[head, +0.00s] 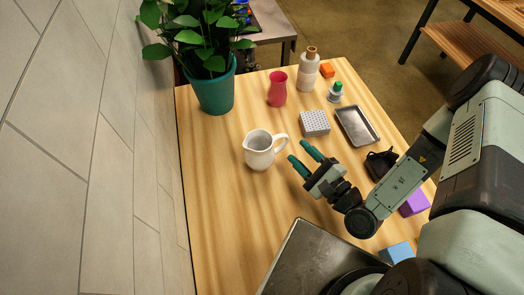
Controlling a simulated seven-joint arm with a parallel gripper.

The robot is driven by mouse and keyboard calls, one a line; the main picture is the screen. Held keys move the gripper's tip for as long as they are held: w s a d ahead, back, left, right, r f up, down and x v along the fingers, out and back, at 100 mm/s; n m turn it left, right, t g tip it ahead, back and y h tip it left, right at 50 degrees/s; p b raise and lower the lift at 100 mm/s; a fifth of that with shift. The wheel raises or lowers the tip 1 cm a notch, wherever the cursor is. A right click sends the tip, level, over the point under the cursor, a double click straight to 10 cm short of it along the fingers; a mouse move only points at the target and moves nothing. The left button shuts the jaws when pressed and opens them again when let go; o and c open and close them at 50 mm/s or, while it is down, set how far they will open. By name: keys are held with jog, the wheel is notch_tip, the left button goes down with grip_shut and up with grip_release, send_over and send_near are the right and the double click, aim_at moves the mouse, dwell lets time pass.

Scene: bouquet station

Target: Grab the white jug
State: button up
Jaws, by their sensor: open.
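The white jug (259,154) stands upright on the wooden table, left of my gripper. Its handle points right, toward the gripper. My gripper (300,157) is open, with its two teal fingertips just right of the jug's handle. The fingers look apart from the jug, and nothing shows between them. The exact gap in height and depth is hard to tell from this one view.
Behind the jug stand a teal plant pot (212,92), a red vase (277,90) and a bottle (308,75). A perforated block (314,123) and a metal tray (357,126) lie behind my gripper. A tiled wall (70,150) borders the left. The table left of the jug is clear.

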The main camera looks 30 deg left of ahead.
aim_at(287, 138)
jog(key=x, duration=0.7)
jog(key=shift+a+r, duration=0.15)
jog(key=shift+r, duration=0.1)
grip_shut()
dwell(1.1)
